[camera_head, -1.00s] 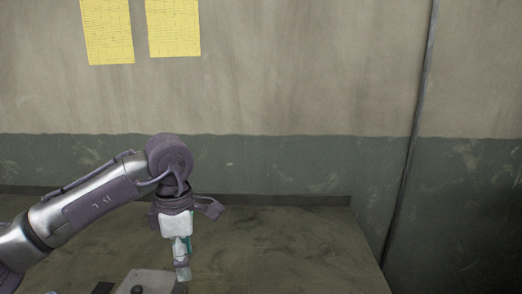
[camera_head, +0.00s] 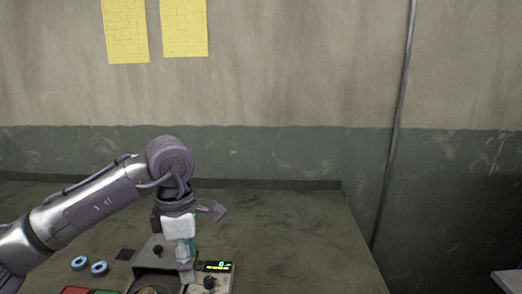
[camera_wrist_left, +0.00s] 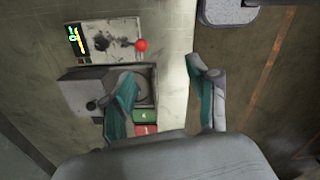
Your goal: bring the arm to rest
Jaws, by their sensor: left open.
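My left arm comes in from the left in the head view, and its gripper (camera_head: 187,270) points down over the bench. In the left wrist view the two fingers of this gripper (camera_wrist_left: 160,75) are spread apart with nothing between them. The gripper hangs above and beside a grey box with a knob (camera_head: 158,251) and a panel with a lit display (camera_head: 217,267). How high it is above them I cannot tell. My right gripper is not in view.
Two blue rings (camera_head: 90,266) lie on the bench (camera_head: 290,235) at left. Red (camera_head: 75,291) and green patches show at the bottom edge. The wrist view shows a red ball knob (camera_wrist_left: 141,44) on the panel. The bench's right part is clear.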

